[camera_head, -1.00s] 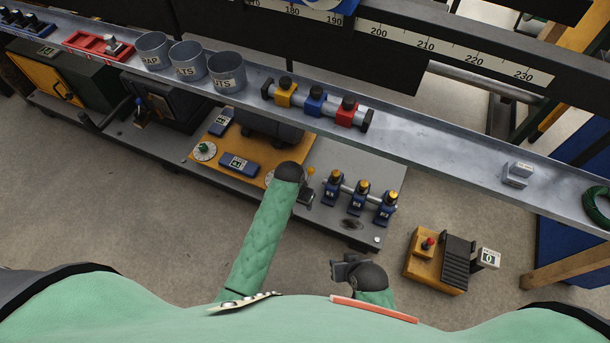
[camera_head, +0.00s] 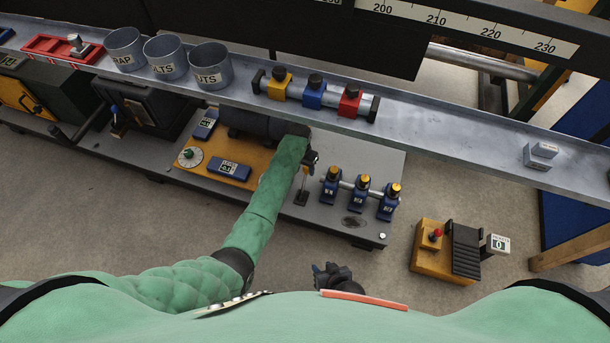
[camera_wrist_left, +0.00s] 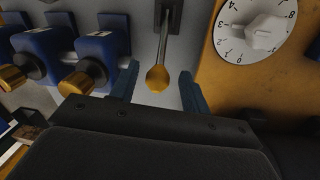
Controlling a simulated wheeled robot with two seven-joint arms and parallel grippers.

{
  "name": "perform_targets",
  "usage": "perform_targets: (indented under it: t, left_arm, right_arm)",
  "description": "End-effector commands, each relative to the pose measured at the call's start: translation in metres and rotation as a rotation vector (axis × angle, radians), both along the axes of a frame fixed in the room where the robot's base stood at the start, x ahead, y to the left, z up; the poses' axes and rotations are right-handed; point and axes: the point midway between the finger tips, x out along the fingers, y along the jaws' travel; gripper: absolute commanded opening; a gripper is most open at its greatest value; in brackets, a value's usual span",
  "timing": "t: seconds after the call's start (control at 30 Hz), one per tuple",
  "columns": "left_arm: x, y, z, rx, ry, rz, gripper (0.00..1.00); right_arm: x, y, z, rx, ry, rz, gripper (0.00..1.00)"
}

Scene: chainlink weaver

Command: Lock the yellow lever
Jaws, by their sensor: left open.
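The yellow lever (camera_wrist_left: 157,77) shows in the left wrist view as a thin metal rod with a yellow ball knob, rising from a dark slotted plate (camera_wrist_left: 170,14). My left gripper (camera_wrist_left: 158,88) is open, with one blue finger on each side of the knob and a visible gap to both. In the head view the lever's rod (camera_head: 304,184) stands on the grey bench, and my left gripper (camera_head: 312,160) is at its top, partly hiding the knob. My right gripper (camera_head: 327,270) is low in the middle, away from the bench; its jaws are unclear.
Blue valves with yellow knobs (camera_head: 358,191) stand just right of the lever. A white dial (camera_head: 189,157) sits on the yellow plate to its left. A grey shelf (camera_head: 455,150) with buckets and coloured blocks runs behind. A yellow pedal box (camera_head: 430,251) is on the floor at right.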

Motion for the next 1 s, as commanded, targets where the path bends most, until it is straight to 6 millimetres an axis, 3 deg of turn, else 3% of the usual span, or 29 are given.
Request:
perform_targets:
  t: [0.1,0.33,0.73,1.0]
  left_arm:
    - [-0.001,-0.002,-0.02,0.0,0.002,0.0,0.47]
    - [-0.003,-0.004,-0.045,0.0,0.0,0.0,0.47]
    - [-0.003,-0.005,-0.052,0.0,-0.001,0.0,0.47]
    - [-0.003,-0.005,-0.052,0.0,-0.001,0.0,0.0]
  right_arm:
    - [0.0,0.0,-0.005,0.0,0.0,0.0,0.36]
    - [0.0,0.0,-0.009,0.0,-0.001,-0.002,0.36]
    - [-0.001,0.001,-0.009,0.001,-0.001,-0.001,0.36]
    - [-0.001,0.001,-0.01,0.001,-0.001,-0.001,0.36]
